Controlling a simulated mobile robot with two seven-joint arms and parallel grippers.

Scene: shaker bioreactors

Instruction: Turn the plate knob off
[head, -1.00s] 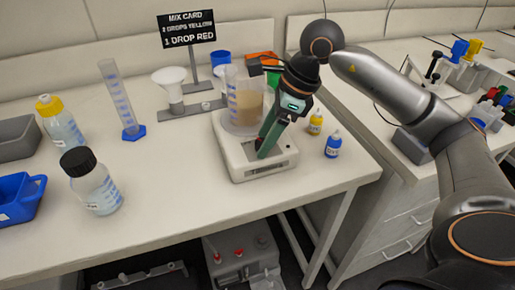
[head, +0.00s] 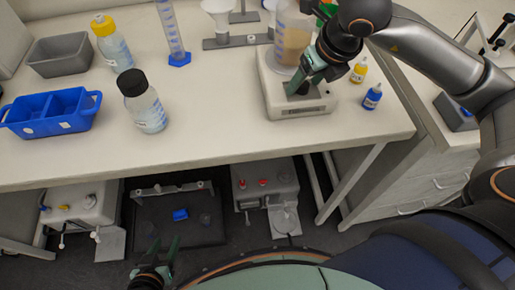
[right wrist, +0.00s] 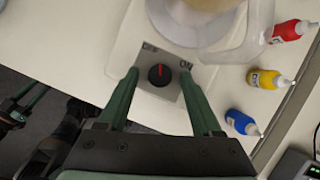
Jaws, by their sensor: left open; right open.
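The white plate device (head: 300,110) stands near the table's front edge with a beaker of tan liquid (head: 291,42) on top. Its black plate knob (right wrist: 159,75) has a red mark that points roughly up in the right wrist view, between the left label and the ON label (right wrist: 186,65). My right gripper (head: 303,80) is open over the device's front; in the right wrist view its green fingers (right wrist: 158,82) lie one on each side of the knob. I cannot tell whether they touch it. My left gripper (head: 162,254) is open and empty, low in front of the table.
Yellow (head: 359,72) and blue (head: 372,97) dropper bottles stand right of the device, with a red one (right wrist: 290,31) beyond. A black-capped bottle (head: 146,110) and a blue tray (head: 52,112) stand to the left. Other equipment (head: 265,183) sits below the table.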

